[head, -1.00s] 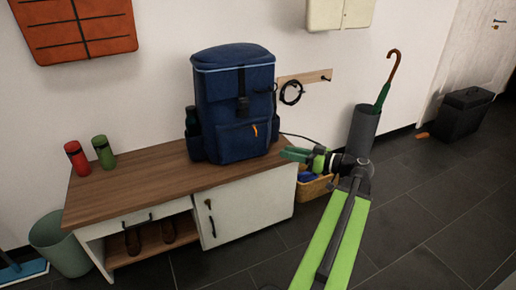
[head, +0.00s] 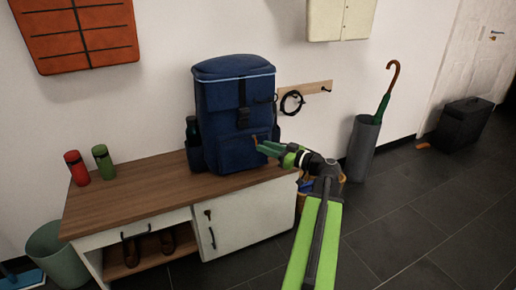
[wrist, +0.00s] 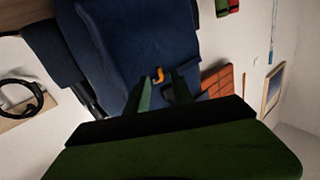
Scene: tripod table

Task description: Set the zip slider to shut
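The blue backpack (head: 235,105) stands upright on the wooden top of a bench. An orange zip slider pull (wrist: 158,74) hangs on its front pocket; in the head view the pull (head: 256,140) shows small beside my fingertips. My green gripper (head: 264,148) is in front of the pocket's right part. In the wrist view my gripper (wrist: 160,88) has its two fingers apart, with the pull between and just beyond the tips. I cannot tell whether the fingers touch it. The zip line itself is too small to follow.
The bench (head: 150,192) carries a red bottle (head: 77,168) and a green bottle (head: 104,162) at its left. A black cable loop (head: 291,102) hangs on a wall rail behind. An umbrella stand (head: 363,150) is at the right.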

